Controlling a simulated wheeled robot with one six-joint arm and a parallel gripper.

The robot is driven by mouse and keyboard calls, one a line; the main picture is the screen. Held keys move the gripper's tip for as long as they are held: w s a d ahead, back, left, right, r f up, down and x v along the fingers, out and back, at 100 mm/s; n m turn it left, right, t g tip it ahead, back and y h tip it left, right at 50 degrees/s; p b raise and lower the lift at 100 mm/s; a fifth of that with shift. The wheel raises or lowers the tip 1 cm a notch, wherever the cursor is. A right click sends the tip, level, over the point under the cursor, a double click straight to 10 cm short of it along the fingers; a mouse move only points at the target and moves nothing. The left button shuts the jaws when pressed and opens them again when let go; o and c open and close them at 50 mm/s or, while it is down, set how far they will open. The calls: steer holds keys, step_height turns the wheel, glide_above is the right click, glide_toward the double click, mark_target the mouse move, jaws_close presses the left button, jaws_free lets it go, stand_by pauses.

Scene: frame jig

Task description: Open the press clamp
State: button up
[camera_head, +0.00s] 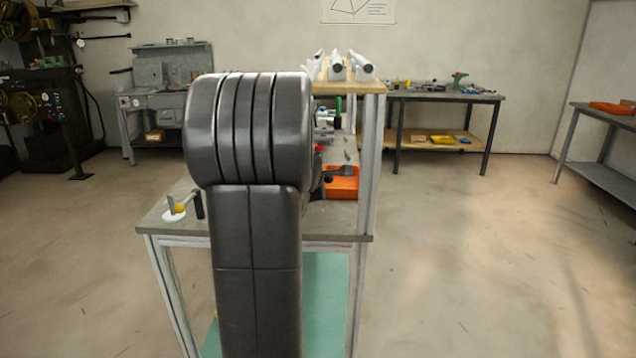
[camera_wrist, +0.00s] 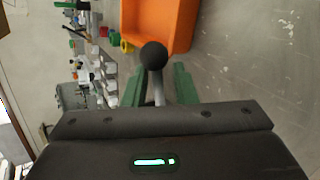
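In the wrist view a round black knob (camera_wrist: 153,55) sits on a pale rod (camera_wrist: 159,92); I take it for the press clamp's handle. My gripper (camera_wrist: 160,72) has its two green fingers apart, one on each side of the rod. A gap shows between the rod and each finger, so I see no grip on it. The rod's lower end is hidden behind my gripper body. In the head view my dark arm covers the middle of the workbench (camera_head: 325,238), and I cannot make out the clamp or my fingers clearly there.
An orange bin (camera_wrist: 183,22) lies close beyond the knob; it also shows in the head view (camera_head: 343,190). Small coloured parts and white fixtures (camera_wrist: 100,75) stand beside it. Floor to the right is clear.

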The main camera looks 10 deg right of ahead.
steer(key=shift+r, duration=0.15)
steer(key=p+v, duration=0.3)
steer(key=v, duration=1)
steer(key=shift+s+a+p, duration=0.2)
steer(key=shift+s+p, duration=0.15)
steer(key=b+x, duration=0.3)
steer(key=x, duration=1.1)
steer(key=shift+r+b, duration=0.15)
steer(key=shift+b, duration=0.2)
steer(key=shift+s+r, duration=0.1)
